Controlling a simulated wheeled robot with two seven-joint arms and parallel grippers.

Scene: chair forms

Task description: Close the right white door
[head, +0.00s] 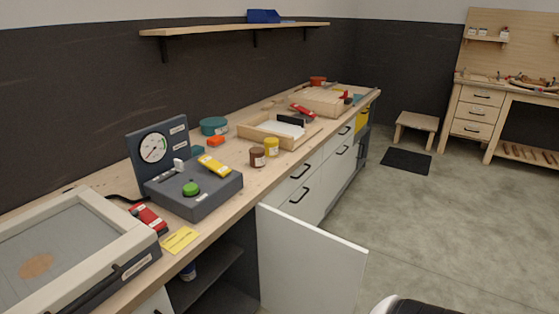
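The right white door (310,262) stands wide open in the lower middle of the head view. It is hinged at the right side of a dark cabinet opening and sticks out from the counter over the floor. Its plain inner face is toward me, and no handle shows on it. Its lower part is cut off by the frame. A strip of another white front (152,303) with a dark handle shows left of the opening. Neither of my grippers is in view.
The dark cabinet (215,275) has a shelf with a small container. The wooden counter (232,212) above carries a grey gauge box (195,190), a framed panel (70,255) and jars. White drawers (325,170) lie beyond the door.

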